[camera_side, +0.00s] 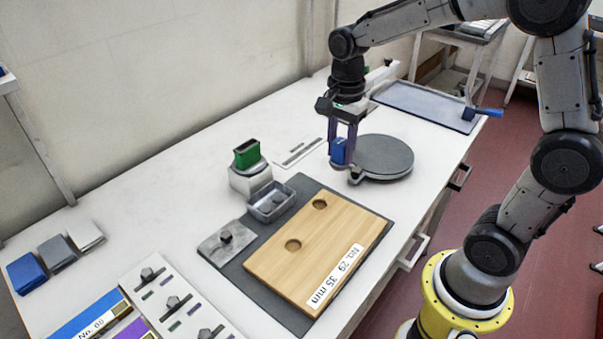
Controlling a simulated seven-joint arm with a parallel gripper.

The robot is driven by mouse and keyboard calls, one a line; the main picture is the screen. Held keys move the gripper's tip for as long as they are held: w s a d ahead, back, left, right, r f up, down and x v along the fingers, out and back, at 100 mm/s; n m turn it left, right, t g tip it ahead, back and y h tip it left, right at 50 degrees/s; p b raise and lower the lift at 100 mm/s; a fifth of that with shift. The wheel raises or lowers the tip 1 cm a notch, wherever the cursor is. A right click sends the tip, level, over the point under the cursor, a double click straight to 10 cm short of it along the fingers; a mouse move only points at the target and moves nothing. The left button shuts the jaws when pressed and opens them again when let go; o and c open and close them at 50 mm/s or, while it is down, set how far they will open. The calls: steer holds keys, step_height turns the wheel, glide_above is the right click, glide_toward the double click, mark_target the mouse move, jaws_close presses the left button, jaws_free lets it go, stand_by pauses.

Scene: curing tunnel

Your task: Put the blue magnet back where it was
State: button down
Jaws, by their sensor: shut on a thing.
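My gripper (343,152) points down near the left edge of the round dark grey plate (384,157). It is shut on the blue magnet (338,151), a small blue block between its fingers. The block is at the plate's left side; I cannot tell whether it touches anything below. The wooden board (318,250) with two round holes and a label "No. 29 35 min" lies on a dark mat (249,274) in front. Both holes look empty.
A small grey tray (285,207), a green block on a white stand (245,182) and a metal plate with a knob (213,249) stand left of the board. Blue, grey and white blocks (57,253) sit far left. A flat blue-grey tray (408,100) lies behind.

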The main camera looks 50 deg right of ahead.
steer(key=w+f, duration=0.2)
steer(key=w, duration=0.1)
steer(key=w+f, duration=0.3)
steer(key=w, duration=0.1)
steer(key=w+d+f, duration=0.1)
steer(key=w+f, duration=0.1)
steer(key=w, duration=0.1)
steer(key=shift+w+f, duration=0.15)
steer(key=shift+f, duration=0.05)
steer(key=shift+w+d+f, duration=0.1)
steer(key=shift+w+f, duration=0.4)
steer(key=shift+f, duration=0.2)
steer(key=shift+w+f, duration=0.1)
steer(key=shift+f, duration=1.45)
steer(key=shift+f, duration=0.1)
steer(key=c, duration=0.5)
jaws_free()
steer(key=shift+f, duration=0.1)
